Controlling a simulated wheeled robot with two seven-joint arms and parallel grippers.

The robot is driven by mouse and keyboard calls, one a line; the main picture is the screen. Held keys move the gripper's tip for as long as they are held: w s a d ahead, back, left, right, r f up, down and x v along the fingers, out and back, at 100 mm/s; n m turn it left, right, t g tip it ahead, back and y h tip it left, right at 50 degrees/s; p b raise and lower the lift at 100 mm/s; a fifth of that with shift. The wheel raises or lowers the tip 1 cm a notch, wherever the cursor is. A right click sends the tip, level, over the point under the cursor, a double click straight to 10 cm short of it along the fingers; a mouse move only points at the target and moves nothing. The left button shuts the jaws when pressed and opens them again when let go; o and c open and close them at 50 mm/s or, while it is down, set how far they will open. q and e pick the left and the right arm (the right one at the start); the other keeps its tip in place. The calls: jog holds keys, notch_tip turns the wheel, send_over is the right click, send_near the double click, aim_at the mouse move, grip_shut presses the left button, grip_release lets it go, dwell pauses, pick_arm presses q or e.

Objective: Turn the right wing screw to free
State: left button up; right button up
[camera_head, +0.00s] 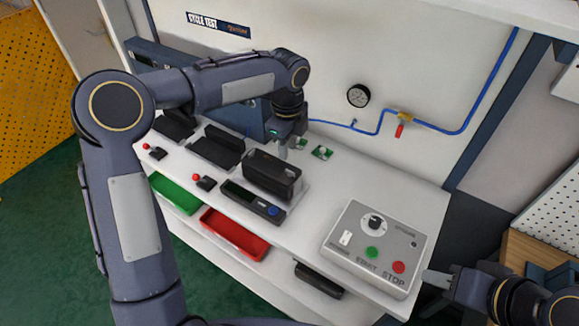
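The wing screws are too small or hidden to make out. A black box-shaped unit (270,176) sits on a light plate near the middle of the white bench (340,190). My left gripper (283,152) points down at the back edge of this unit, with its fingers partly hidden by its own body. I cannot tell whether it touches anything or how far its fingers are apart. My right gripper (434,279) is at the lower right, beside the control box and off the bench's right edge. Its finger opening cannot be made out.
A grey control box (344,262) with a dial and green and red buttons stands at the bench's right. A black device with a blue knob (250,201) lies in front of the unit. Green (176,195) and red (235,234) trays sit below. A gauge (358,96) and blue pipe are behind.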

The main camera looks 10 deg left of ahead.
aim_at(290, 171)
pick_arm(q)
jog(key=shift+w+d+f+m, duration=0.2)
jog(key=shift+d+f+m, duration=0.1)
jog(key=shift+f, duration=0.25)
notch_tip(290, 171, down, 7)
jog(key=shift+a+f+p, duration=0.1)
jog(key=shift+f+p, duration=0.1)
jog(key=shift+p, duration=0.45)
grip_shut()
